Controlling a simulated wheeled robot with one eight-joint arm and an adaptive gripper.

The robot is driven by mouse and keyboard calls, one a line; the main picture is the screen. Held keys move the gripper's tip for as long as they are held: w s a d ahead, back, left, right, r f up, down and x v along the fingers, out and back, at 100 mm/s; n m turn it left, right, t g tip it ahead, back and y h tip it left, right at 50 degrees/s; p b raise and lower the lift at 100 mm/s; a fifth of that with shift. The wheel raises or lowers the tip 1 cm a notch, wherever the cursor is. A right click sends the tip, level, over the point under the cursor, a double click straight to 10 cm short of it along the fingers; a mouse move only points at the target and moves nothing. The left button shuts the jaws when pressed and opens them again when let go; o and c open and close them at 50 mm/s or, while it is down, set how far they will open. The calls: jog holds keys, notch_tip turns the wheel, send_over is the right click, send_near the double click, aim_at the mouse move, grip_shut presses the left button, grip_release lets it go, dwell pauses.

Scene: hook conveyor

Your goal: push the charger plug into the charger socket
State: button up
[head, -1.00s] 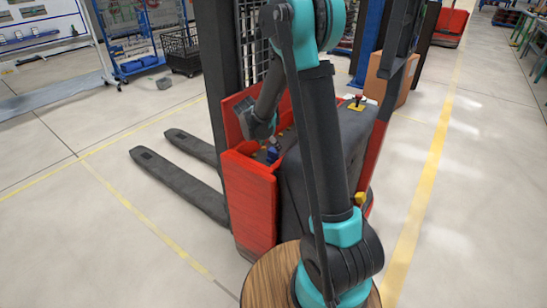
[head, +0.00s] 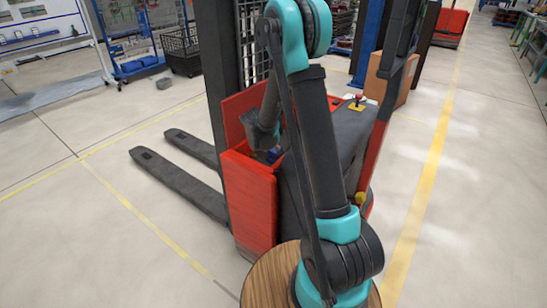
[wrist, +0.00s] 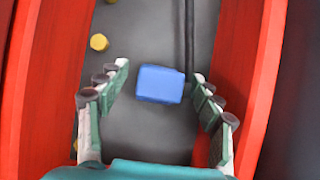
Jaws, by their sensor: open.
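A blue block (wrist: 160,84) shows in the wrist view between the fingers of my gripper (wrist: 160,73). I cannot tell from its shape whether it is the charger plug or the socket. Both fingers are open, one on each side of the block, with a gap on both sides. In the head view a bit of blue (head: 273,155) shows inside the red truck's recess, below the end of my arm. My arm hides much of that recess, and no separate mating part can be made out.
Red walls (wrist: 262,70) rise close on both sides of my gripper in the wrist view. A yellow round piece (wrist: 99,42) and a dark cable or bar (wrist: 189,35) are nearby. The truck's forks (head: 178,184) extend left over open floor.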

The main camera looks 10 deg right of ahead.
aim_at(274, 150)
jog(key=shift+c, duration=0.3)
jog(key=c, duration=1.1)
jog(key=shift+c, duration=0.2)
notch_tip(274, 150, up, 20)
